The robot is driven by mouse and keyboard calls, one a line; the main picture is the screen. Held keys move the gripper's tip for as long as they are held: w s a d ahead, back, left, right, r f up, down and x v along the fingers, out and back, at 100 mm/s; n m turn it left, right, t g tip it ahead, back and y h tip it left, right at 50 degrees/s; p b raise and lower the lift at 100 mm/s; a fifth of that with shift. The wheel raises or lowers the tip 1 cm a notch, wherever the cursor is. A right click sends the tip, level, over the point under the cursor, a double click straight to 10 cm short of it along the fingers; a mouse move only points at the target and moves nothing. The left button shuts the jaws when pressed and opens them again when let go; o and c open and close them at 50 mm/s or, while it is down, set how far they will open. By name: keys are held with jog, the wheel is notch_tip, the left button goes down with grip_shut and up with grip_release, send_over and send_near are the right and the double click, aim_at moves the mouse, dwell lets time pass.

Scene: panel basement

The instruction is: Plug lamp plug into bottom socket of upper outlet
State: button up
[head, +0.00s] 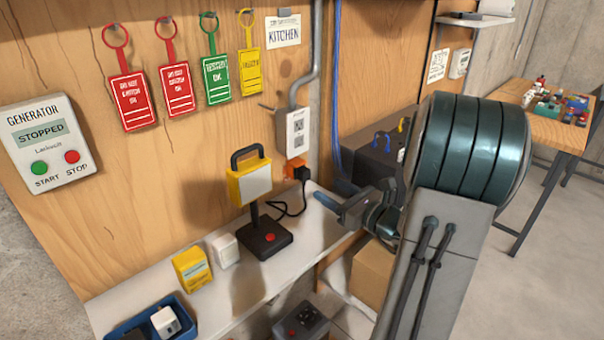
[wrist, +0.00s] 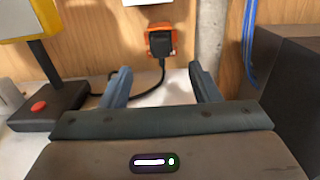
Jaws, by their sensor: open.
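The black lamp plug (head: 303,173) sits at the orange outlet (head: 292,165), low on the wooden panel. In the wrist view the plug (wrist: 159,45) shows against the orange outlet (wrist: 174,40), with its cord hanging down. The upper outlet (head: 296,131) is a white plate with two sockets, just above the orange one. Only its lower edge shows in the wrist view (wrist: 146,2). The yellow lamp (head: 249,182) stands on a black base to the left. My gripper (wrist: 160,84) is open and empty, pointing at the plug but short of it.
A grey conduit (head: 312,60) runs down to the upper outlet. The white shelf (head: 225,285) holds a yellow box (head: 191,267), a white block (head: 225,249) and a blue tray (head: 130,335). A dark case (head: 375,160) stands right of the outlets.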

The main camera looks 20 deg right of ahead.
aim_at(308, 176)
jog(key=shift+b+x, duration=0.35)
jog(key=shift+x, duration=4.1)
jog(key=shift+f+b, duration=0.1)
jog(key=shift+b, duration=0.25)
grip_shut()
jog(key=shift+v, duration=3.05)
